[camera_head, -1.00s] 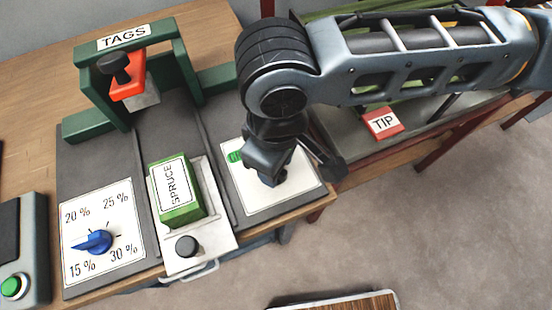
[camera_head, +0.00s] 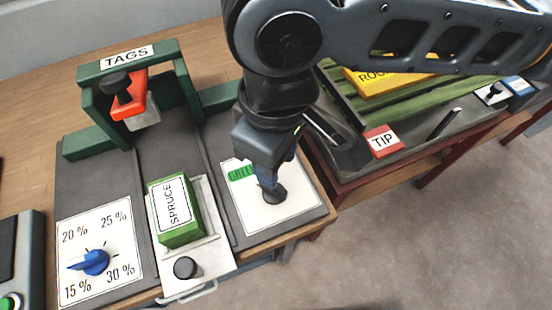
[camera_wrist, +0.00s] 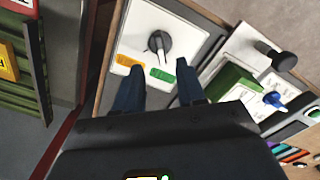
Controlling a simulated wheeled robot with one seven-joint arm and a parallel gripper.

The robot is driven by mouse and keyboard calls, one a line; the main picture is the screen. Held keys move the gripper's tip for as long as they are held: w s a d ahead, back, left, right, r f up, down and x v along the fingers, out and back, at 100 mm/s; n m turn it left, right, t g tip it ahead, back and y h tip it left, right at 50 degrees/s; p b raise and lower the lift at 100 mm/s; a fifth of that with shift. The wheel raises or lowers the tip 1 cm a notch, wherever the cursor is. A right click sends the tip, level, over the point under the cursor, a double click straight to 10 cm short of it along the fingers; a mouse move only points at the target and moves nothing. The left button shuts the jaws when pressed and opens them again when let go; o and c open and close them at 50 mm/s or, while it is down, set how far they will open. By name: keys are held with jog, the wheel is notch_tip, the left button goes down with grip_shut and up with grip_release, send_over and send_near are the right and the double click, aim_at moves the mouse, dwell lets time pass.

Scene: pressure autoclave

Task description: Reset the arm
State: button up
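My arm reaches in from the upper right in the head view. My gripper (camera_head: 275,180) points down over a white panel (camera_head: 295,205) at the bench's right end. The panel carries a dark knob (camera_head: 273,193) and a green label (camera_head: 241,172). In the wrist view, the two blue fingers of my gripper (camera_wrist: 160,80) are apart with nothing between them. The dark knob (camera_wrist: 158,42) shows beyond the fingertips, with orange (camera_wrist: 130,64) and green (camera_wrist: 162,76) labels below it. In the head view my wrist hides part of the panel.
Left of the panel are a green SPRUCE block (camera_head: 177,222), a dial with a blue knob (camera_head: 95,262), and the green TAGS frame (camera_head: 128,52) with a red part. A red TIP block (camera_head: 383,140) and a yellow block (camera_head: 375,82) lie right. Open floor is at lower right.

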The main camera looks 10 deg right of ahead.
dwell(0.4)
jog(key=s+a+r+y, duration=0.25)
jog(key=a+y, duration=0.25)
jog(key=a, duration=0.6)
jog(key=w+a+r+m+t+y, duration=0.1)
jog(key=a+r+m+t+y, duration=0.3)
jog(key=a+r+y, duration=0.65)
jog(key=s+d+f+m+t+h, duration=0.1)
jog(key=d+f+m+t+h, duration=0.45)
jog(key=d, duration=0.55)
jog(key=d+f+m+t+h, duration=0.4)
jog(key=d+f+m+t, duration=0.25)
jog(key=d, duration=0.45)
jog(key=s+d+f+n+h, duration=0.2)
jog(key=s+d+h, duration=0.1)
jog(key=s+d, duration=0.6)
jog(key=s+d+f+n+g+h, duration=0.1)
jog(key=s+d+f+n+h, duration=0.1)
jog(key=s+d, duration=0.7)
jog(key=s+n+h, duration=0.1)
jog(key=s, duration=0.1)
jog(key=shift+s+n, duration=0.3)
